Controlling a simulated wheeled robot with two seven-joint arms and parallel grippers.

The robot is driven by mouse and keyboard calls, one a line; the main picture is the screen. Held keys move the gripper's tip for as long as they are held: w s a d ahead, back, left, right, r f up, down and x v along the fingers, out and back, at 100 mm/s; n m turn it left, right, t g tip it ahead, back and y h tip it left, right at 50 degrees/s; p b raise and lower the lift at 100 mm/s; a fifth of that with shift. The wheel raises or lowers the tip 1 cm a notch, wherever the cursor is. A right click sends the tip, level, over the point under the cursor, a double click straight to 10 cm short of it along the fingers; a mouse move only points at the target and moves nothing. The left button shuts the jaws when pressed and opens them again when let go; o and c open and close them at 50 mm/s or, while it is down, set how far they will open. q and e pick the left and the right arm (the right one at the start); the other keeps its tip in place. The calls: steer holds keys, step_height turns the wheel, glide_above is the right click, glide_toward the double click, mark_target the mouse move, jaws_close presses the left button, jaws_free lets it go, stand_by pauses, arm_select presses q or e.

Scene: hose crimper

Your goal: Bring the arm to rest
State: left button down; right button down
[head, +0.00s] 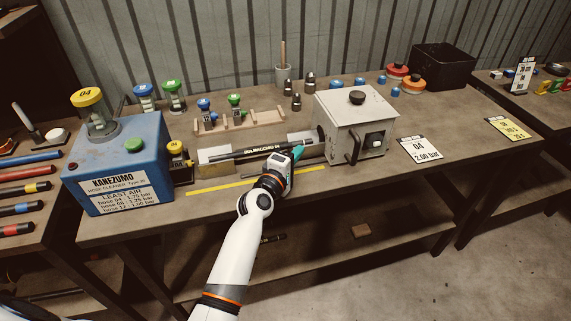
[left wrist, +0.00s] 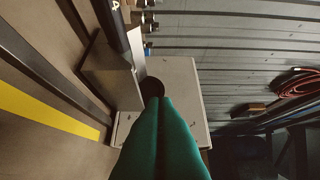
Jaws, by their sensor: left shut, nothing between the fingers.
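My left gripper (head: 297,153) reaches over the workbench from the bottom of the head view. Its teal fingers are shut with nothing between them, and they point toward the grey crimper box (head: 352,121). In the left wrist view the fingers (left wrist: 162,115) lie together and overlap the crimper's dark round opening (left wrist: 152,88). I cannot tell whether they touch it. A black hose (head: 240,151) lies in the holder left of the crimper, just behind my gripper. My right gripper is not in view.
The blue hose cleaner (head: 118,165) stands at the bench's left end. Colored fittings (head: 172,96) and a wooden rack (head: 240,121) stand behind the hose. A black bin (head: 443,66) is at the back right.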

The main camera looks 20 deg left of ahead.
arm_select(q)
steer(key=s, duration=0.1)
steer(key=s+a, duration=0.1)
steer(key=s, duration=0.2)
steer(key=shift+s+a, duration=0.25)
steer(key=shift+s, duration=0.05)
steer(key=shift+s+d+f, duration=0.1)
steer(key=shift+s+d, duration=0.05)
steer(key=s+d+f+m+g+h, duration=0.1)
steer(key=s+f+m+g, duration=0.35)
steer(key=s, duration=0.25)
steer(key=s+d+f+m+g, duration=0.1)
steer(key=s+f+m+g, duration=0.25)
steer(key=s+m, duration=0.3)
steer(key=s+a+f+m+g+y, duration=0.2)
steer(key=s+m+g, duration=0.1)
steer(key=s, duration=0.8)
steer(key=s+a+f+m+g+y, duration=0.2)
steer(key=s+a+f+m+g, duration=0.15)
steer(key=s, duration=0.65)
step_height(320, 180, down, 26)
steer(key=s+d, duration=0.1)
steer(key=s, duration=0.1)
steer(key=s+a+f+g, duration=0.2)
steer(key=s+f, duration=1.2)
steer(key=s, duration=0.1)
steer(key=shift+s+a+f+m, duration=0.2)
steer(key=shift+a+f+m, duration=0.1)
steer(key=shift+a+m, duration=0.1)
